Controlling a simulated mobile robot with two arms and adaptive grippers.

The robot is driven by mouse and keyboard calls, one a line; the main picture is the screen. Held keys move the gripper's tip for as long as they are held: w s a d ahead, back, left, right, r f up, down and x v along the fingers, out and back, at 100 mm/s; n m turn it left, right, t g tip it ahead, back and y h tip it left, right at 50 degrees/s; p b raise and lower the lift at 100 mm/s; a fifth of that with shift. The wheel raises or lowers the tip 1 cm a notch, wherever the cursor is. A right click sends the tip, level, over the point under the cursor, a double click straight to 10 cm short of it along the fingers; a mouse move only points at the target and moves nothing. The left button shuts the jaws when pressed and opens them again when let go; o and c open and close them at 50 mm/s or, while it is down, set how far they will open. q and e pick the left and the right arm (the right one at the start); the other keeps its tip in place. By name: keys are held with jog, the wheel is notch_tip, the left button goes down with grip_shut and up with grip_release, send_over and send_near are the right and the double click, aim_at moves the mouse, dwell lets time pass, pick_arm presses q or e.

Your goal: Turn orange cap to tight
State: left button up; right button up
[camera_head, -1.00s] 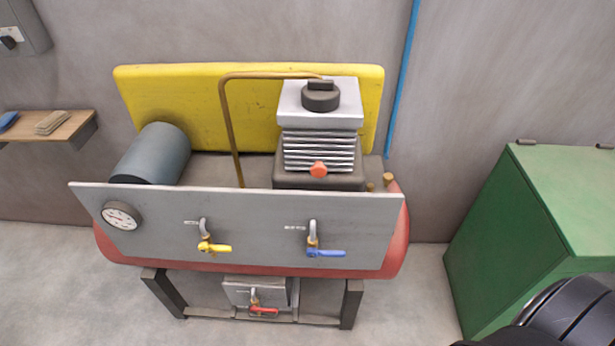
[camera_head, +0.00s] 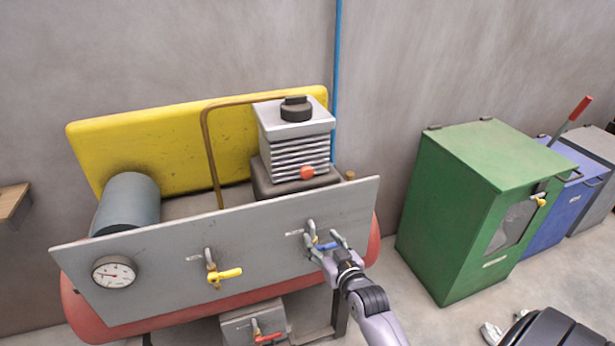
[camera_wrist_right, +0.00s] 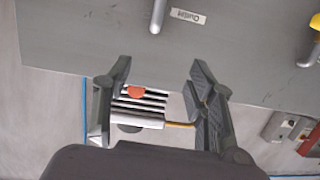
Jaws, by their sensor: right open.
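In the right wrist view the orange cap (camera_wrist_right: 136,92) appears beyond the panel edge, between my open fingers in the picture. My left gripper is not in view.
The panel carries a gauge (camera_head: 114,271) and a yellow-handled valve (camera_head: 224,275). A red-handled valve (camera_head: 266,337) sits below. A brown pipe (camera_head: 211,150) runs behind the panel. A green cabinet (camera_head: 440,210) stands to the right, with clear floor between.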

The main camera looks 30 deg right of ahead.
aim_at(308, 173)
notch_tip(308, 173, up, 10)
jog(key=d+t+h, duration=0.1)
jog(key=d+t, duration=0.1)
jog(key=x, duration=0.8)
jog(key=p+x, duration=0.1)
jog(key=x, duration=0.7)
jog(key=shift+f+p, duration=0.25)
jog(key=shift+p, duration=0.05)
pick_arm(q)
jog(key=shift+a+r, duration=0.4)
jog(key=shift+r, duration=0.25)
pick_arm(e)
jog(key=shift+w+d, duration=0.2)
jog(key=shift+w, duration=0.25)
jog(key=shift+c, duration=0.2)
jog(key=c, duration=1.1)
